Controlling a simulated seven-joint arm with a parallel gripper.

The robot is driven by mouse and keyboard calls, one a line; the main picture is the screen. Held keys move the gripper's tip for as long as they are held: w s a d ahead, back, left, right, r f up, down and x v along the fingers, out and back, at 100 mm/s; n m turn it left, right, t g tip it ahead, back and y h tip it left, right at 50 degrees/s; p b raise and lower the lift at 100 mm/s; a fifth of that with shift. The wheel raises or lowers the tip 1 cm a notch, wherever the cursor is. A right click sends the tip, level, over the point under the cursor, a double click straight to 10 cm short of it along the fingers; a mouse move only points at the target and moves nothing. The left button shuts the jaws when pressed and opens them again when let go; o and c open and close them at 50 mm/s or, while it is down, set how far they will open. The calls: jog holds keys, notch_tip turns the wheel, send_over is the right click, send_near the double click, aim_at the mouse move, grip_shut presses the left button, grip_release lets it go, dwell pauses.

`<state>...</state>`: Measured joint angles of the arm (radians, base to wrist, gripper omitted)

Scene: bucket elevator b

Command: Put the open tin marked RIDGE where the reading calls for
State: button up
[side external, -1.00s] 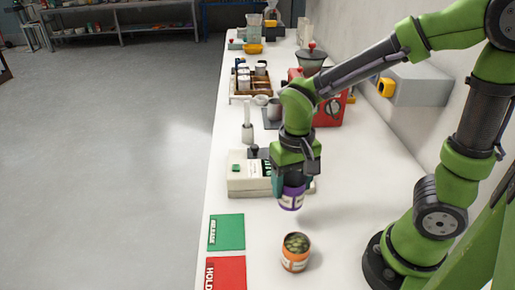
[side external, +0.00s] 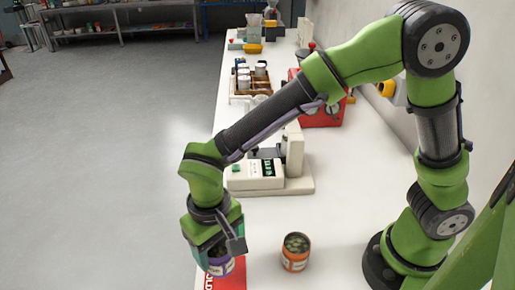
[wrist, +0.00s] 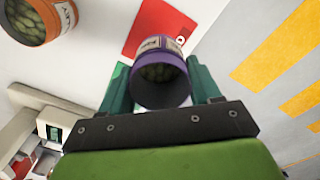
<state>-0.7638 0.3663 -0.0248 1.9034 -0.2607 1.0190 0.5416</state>
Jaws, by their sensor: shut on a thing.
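My gripper (side external: 217,262) is shut on a purple tin (side external: 221,268), holding it over the cards near the table's left edge. The wrist view shows the purple tin (wrist: 162,78) between the fingers, open, with green contents; I cannot read its label. A red card (side external: 236,277), lettered HOLD, lies partly behind the tin. The green card is mostly hidden by my gripper. An open orange tin (side external: 295,253) with green contents stands upright to the right; its label in the wrist view (wrist: 65,14) seems to end in LEY. The instrument's display (side external: 268,168) is too small to read.
The pale instrument (side external: 255,180) stands behind my gripper. Further back are a wooden tray (side external: 250,86) of small containers and a red device (side external: 322,113). The tabletop right of the orange tin is clear. The table's left edge drops to the floor (side external: 110,150).

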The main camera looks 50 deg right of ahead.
aim_at(219, 262)
jog(key=shift+f, duration=2.5)
jog(key=o, duration=1.2)
jog(key=shift+f, duration=0.15)
notch_tip(219, 262, up, 12)
jog(key=s+d+r+m+t, duration=0.1)
jog(key=d+r+t, duration=0.1)
jog(key=d, duration=0.5)
jog(key=s+d+r+m+t+y, duration=0.1)
jog(key=d+r, duration=0.3)
jog(key=d, duration=0.4)
jog(key=s+d+r+m+t+y, duration=0.1)
jog(key=s+d+r+t, duration=0.2)
jog(key=d, duration=0.5)
jog(key=shift+s+d+t, duration=0.15)
jog(key=shift+t, duration=0.45)
